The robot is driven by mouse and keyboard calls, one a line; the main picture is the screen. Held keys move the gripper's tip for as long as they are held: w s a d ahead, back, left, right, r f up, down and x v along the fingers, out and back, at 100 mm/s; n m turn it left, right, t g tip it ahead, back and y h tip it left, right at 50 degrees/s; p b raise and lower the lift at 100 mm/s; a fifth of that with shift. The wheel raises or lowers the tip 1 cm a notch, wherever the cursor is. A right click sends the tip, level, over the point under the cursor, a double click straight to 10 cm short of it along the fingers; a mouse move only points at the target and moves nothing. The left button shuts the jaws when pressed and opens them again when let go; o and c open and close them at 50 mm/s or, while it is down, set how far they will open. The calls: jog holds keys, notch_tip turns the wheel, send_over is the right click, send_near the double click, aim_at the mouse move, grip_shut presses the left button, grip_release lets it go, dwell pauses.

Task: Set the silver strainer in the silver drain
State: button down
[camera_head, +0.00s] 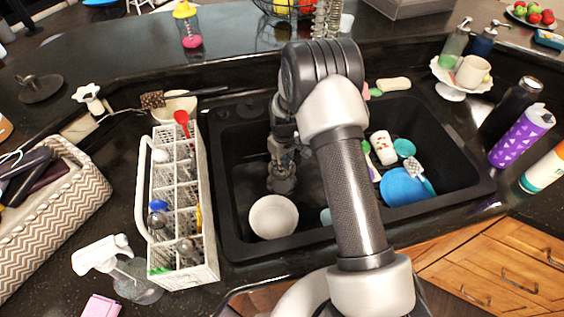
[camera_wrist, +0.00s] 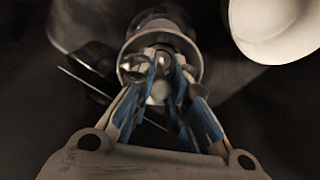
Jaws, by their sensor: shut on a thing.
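My gripper (camera_wrist: 167,62) points down into the left part of the black sink. Its two blue-and-grey fingers are closed on the silver strainer (camera_wrist: 133,39), whose round rim shows around and beyond the fingertips. In the head view my gripper (camera_head: 282,150) is partly hidden by my arm, with a dark silvery round shape (camera_head: 283,185) at its lower end. Another rounded metallic edge (camera_wrist: 158,17) shows just beyond the strainer in the wrist view. I cannot tell whether it is the silver drain, or whether the strainer touches it.
A white bowl (camera_head: 273,217) stands close to my gripper; it also shows in the wrist view (camera_wrist: 275,25). A white rack (camera_head: 205,245) stands left of the sink (camera_head: 228,190). The right basin holds a blue plate (camera_head: 400,190), a brush and cups. My arm hides the middle.

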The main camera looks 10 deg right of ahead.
notch_tip(320, 180, down, 8)
jog(key=b, duration=0.4)
jog(key=shift+r, duration=0.15)
jog(key=shift+f+b, duration=0.2)
jog(key=shift+b, duration=0.25)
jog(key=shift+f+b, duration=0.3)
jog(key=shift+f, duration=0.05)
jog(key=c, duration=1.5)
grip_release()
jog(key=shift+o, duration=0.2)
jog(key=r, duration=1.2)
jog(key=shift+s+d, duration=0.1)
jog(key=shift+s, duration=0.15)
